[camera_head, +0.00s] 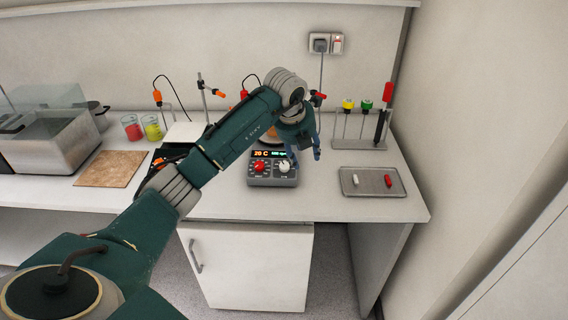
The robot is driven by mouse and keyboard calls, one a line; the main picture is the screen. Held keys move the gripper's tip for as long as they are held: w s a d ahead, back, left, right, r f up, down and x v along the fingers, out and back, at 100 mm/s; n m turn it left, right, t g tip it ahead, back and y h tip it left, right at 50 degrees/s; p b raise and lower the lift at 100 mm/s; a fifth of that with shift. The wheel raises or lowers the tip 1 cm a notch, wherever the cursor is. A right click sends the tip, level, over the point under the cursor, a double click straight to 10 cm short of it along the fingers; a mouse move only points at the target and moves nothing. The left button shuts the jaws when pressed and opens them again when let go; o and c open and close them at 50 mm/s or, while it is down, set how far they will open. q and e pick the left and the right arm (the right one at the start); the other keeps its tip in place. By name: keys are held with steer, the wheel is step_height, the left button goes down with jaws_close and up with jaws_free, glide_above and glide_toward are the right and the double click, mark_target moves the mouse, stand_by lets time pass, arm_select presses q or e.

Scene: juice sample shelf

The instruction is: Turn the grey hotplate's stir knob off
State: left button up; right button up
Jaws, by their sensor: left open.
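The grey hotplate (258,181) stands on the bench near the middle of the view. Its front has a display (270,155) with "20 C" in orange and small green text that I cannot read surely. Below are a red knob (259,166) at left and a white knob (284,167) at right; their labels are too small to read. My left gripper (305,158) is open, fingers pointing down, just right of the display and the white knob. I see no contact with the knob. My left arm hides part of the hotplate's top. My right gripper is out of view.
A grey tray (371,192) with a white and a red piece lies to the right. Behind it a rack (358,144) holds coloured tools. Two beakers (151,127) and a brown board (111,169) are at left. The bench between hotplate and tray is clear.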

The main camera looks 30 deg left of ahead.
arm_select(q)
steer(key=n+g+y, duration=0.1)
steer(key=y, duration=0.1)
glide_toward(284, 165)
step_height(284, 165, up, 2)
steer(key=p+x, duration=0.1)
steer(key=x, duration=0.3)
steer(key=p+x, duration=0.2)
steer(key=x, duration=0.3)
steer(key=shift+s+d+f, duration=0.2)
steer(key=shift+f, duration=0.1)
steer(key=shift+w+a+f, duration=0.1)
steer(key=shift+w+f, duration=0.05)
steer(key=shift+f, duration=0.35)
steer(key=shift+c, duration=0.3)
jaws_close()
